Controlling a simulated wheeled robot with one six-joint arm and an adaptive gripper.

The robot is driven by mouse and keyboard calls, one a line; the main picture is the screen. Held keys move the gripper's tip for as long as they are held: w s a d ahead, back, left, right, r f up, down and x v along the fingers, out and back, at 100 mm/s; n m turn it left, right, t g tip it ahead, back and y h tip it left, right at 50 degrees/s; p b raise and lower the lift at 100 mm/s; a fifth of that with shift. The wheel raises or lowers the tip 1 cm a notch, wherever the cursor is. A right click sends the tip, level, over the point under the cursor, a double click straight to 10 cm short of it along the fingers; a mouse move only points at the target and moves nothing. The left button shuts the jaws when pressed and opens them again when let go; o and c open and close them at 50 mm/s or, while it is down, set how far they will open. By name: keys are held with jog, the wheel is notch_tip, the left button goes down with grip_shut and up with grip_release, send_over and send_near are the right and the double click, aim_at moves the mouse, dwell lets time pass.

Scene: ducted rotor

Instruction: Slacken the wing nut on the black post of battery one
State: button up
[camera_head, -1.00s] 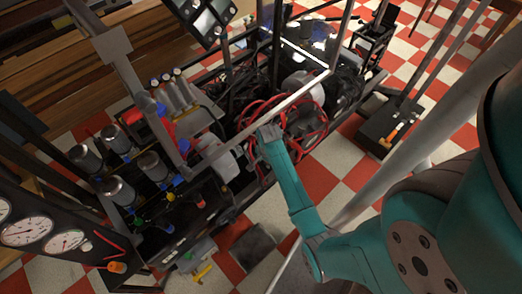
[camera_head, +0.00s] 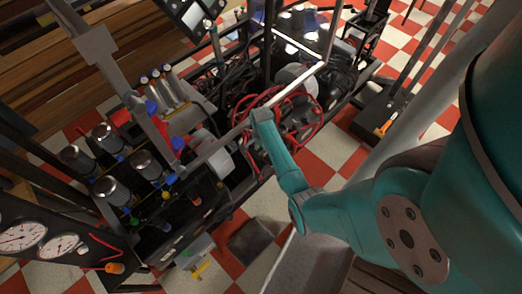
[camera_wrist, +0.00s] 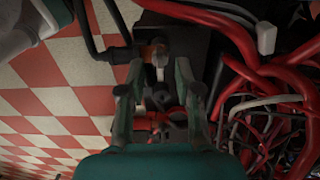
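In the wrist view, my gripper (camera_wrist: 158,72) is open, with its two teal-grey fingers pointing up the picture and a gap between them. A black box that looks like a battery (camera_wrist: 190,35) lies just beyond the fingertips. On its left side is an orange-brown terminal piece (camera_wrist: 150,50) with a black cable (camera_wrist: 92,35) running to it. A small pale metal piece, possibly the wing nut (camera_wrist: 159,60), shows between the fingertips; contact cannot be told. A red-and-black fitting (camera_wrist: 155,125) lies lower between the fingers. In the head view my gripper (camera_head: 262,117) is small, beside red cables.
Thick red cables (camera_wrist: 255,70) crowd the right of the wrist view, with a grey connector (camera_wrist: 266,38). Checkered floor (camera_wrist: 60,90) is at left. In the head view, a grey metal bar (camera_head: 285,90) crosses near the gripper, and metal canisters (camera_head: 145,165) stand left.

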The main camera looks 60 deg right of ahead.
jog(key=shift+f, duration=0.9)
grip_shut()
